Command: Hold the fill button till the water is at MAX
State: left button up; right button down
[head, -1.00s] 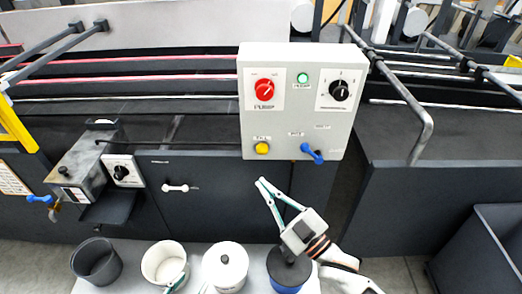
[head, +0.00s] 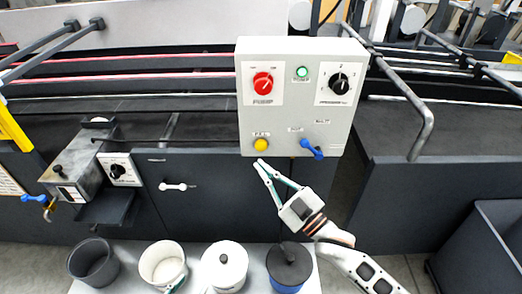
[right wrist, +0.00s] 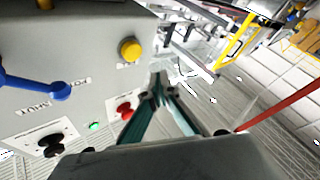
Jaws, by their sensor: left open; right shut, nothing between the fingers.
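The yellow fill button (head: 261,145) is at the lower left of the grey control box (head: 297,112), under a small label. My right gripper (head: 260,163) is shut and empty, its fingertips just below the button in the head view. In the right wrist view the button (right wrist: 130,49) stands out from the box, up and left of the fingertips (right wrist: 158,82), with a visible gap. Only the teal fingertips of my left gripper (head: 190,287) show at the bottom edge, near the white pot; it is open. I see no water level or MAX mark.
The box also carries a red pump knob (head: 263,83), a lit green lamp (head: 302,73), a black pressure knob (head: 339,83) and a blue lever (head: 312,149) right of the button. Several pots, including a dark one (head: 94,262), stand on a pale surface below.

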aim_at(261, 146)
jog(key=shift+w+b, duration=0.45)
jog(key=shift+w, duration=1.65)
jog(key=shift+w, duration=0.15)
jog(key=shift+w, duration=0.25)
jog(key=shift+w, duration=0.5)
dwell(5.0)
